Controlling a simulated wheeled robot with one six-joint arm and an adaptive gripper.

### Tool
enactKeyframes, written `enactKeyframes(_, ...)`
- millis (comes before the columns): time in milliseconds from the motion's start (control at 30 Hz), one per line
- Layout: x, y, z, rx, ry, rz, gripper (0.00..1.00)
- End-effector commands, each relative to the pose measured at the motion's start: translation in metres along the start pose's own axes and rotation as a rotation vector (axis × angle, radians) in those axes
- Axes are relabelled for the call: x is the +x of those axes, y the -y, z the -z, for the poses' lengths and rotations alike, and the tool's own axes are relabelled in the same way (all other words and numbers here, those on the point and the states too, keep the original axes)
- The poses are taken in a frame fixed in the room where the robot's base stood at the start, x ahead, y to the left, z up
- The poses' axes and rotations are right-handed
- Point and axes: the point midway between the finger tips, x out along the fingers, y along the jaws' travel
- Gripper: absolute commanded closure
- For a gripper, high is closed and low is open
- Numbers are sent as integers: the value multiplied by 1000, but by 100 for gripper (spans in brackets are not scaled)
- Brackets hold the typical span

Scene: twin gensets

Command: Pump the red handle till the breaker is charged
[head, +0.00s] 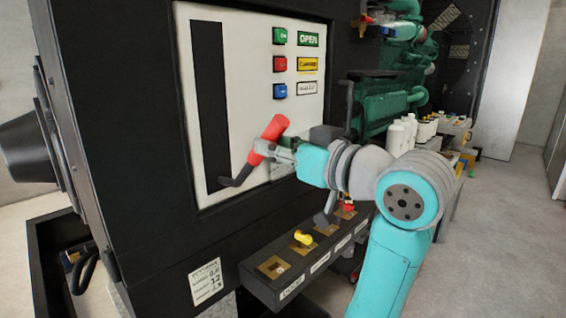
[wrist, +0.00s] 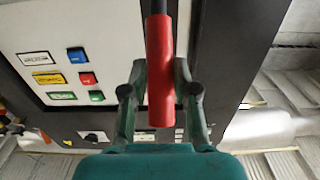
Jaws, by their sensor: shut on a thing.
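The red handle (head: 269,136) is a red grip on a dark bent lever, in front of the white breaker panel (head: 240,60). It stands tilted, its red top toward the upper right in the head view. My gripper (head: 268,148) is shut on the red grip. In the wrist view the red handle (wrist: 160,70) lies between the two fingers of my gripper (wrist: 160,88). The panel carries green, red and blue buttons (head: 280,64). Beside them are a green OPEN label (head: 308,39), a yellow label (head: 307,64) whose word is hard to read, and a white label (head: 307,88).
Below the panel a dark ledge (head: 262,289) juts out with several switches, one with a yellow knob (head: 303,238). A green engine (head: 385,105) and a bench with white bottles (head: 402,135) stand behind my arm. The floor at the right (head: 510,220) is clear.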

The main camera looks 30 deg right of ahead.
Motion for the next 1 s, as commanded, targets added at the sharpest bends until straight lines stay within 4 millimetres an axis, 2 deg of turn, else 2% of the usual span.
enactKeyframes(100, 12, 0, 16, 0, 0, 0, 100)
enactKeyframes(267, 19, 0, 24, 0, 0, 0, 100)
enactKeyframes(500, 54, 0, 51, 0, 0, 1, 100)
enactKeyframes(667, 66, 0, 58, 1, 0, 0, 100)
enactKeyframes(900, 101, 0, 72, 1, -1, -1, 100)
enactKeyframes(1000, 105, 0, 73, 1, -1, -1, 100)
